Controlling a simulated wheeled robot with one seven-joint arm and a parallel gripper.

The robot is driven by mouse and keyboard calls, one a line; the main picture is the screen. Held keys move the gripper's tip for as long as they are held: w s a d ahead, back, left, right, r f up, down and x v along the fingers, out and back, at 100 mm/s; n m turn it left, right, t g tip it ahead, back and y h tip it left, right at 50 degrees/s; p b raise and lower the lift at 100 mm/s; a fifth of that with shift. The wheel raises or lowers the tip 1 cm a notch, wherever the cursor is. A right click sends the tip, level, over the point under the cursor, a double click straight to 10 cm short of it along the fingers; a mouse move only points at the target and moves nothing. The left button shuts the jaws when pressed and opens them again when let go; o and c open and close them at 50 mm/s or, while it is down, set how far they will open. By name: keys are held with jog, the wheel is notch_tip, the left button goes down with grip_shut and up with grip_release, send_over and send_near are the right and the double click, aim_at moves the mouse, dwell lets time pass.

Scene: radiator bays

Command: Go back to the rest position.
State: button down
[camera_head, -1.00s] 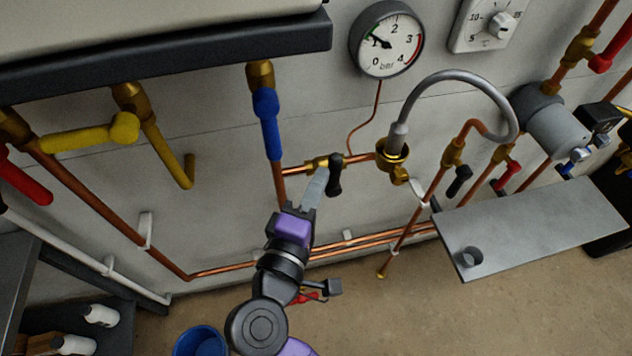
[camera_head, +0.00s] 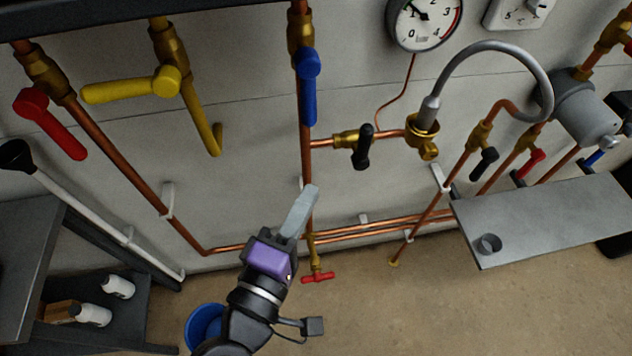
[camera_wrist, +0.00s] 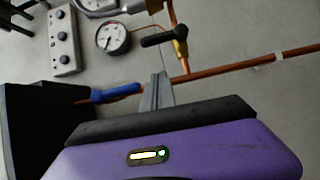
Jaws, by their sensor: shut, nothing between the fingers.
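My gripper (camera_head: 299,211) is purple and black with pale grey fingers. It is shut and empty in the head view, in front of the wall below the blue-handled valve (camera_head: 308,86). In the picture its fingertips overlap the vertical copper pipe (camera_head: 306,150); I cannot tell the gap in depth. In the wrist view the shut fingers (camera_wrist: 157,90) point towards the wall, with the blue handle (camera_wrist: 116,93) to their left and the black valve handle (camera_wrist: 163,39) above them.
A black-handled valve (camera_head: 362,147), the filling hose (camera_head: 487,46) and the pressure gauge (camera_head: 424,20) are on the wall to the right. A grey shelf (camera_head: 540,220) juts out at right. A blue bucket (camera_head: 204,325) and a dark cabinet (camera_head: 28,265) stand at lower left.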

jog(key=shift+s+a, duration=0.15)
jog(key=shift+s, duration=0.3)
